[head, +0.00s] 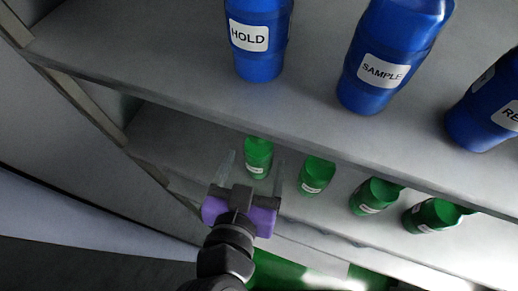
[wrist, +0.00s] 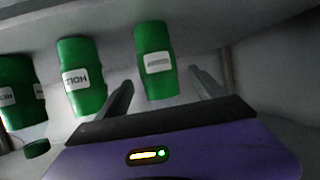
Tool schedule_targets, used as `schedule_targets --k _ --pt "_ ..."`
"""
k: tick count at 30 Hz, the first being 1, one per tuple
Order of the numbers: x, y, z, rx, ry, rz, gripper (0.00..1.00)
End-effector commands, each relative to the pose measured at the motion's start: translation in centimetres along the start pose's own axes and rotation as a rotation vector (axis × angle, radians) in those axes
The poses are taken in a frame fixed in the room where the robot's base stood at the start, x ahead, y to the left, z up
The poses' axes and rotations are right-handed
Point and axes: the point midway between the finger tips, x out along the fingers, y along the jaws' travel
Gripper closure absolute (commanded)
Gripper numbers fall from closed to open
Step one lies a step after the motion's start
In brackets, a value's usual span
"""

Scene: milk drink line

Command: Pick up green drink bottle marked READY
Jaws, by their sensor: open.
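Several green drink bottles stand in a row on the lower shelf. One green bottle (head: 258,158) lies in line with the gap between my fingers; it also shows in the wrist view (wrist: 153,83), with a label too blurred to read. Beside it, a second green bottle (head: 316,176) has a label that looks like HOLD in the wrist view (wrist: 88,98). The other green bottles (head: 375,194) have labels too small to read, so I cannot tell which is READY. My gripper (head: 253,168) is open, its fingers either side of the first bottle in view, apparently holding nothing.
The upper shelf (head: 180,75) overhangs the green row and carries blue bottles marked HOLD (head: 262,65) and SAMPLE (head: 373,95), with another blue bottle (head: 470,132) at right. A small green piece (wrist: 36,148) shows low left in the wrist view.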

Motion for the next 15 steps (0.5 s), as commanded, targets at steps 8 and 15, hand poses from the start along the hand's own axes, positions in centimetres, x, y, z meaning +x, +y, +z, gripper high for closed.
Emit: schedule_targets --k 8,15 --pt "3.7 0.2 -0.2 0.0 0.0 0.002 0.21" --pt "4.1 0.1 -0.2 0.0 0.0 -0.001 0.21"
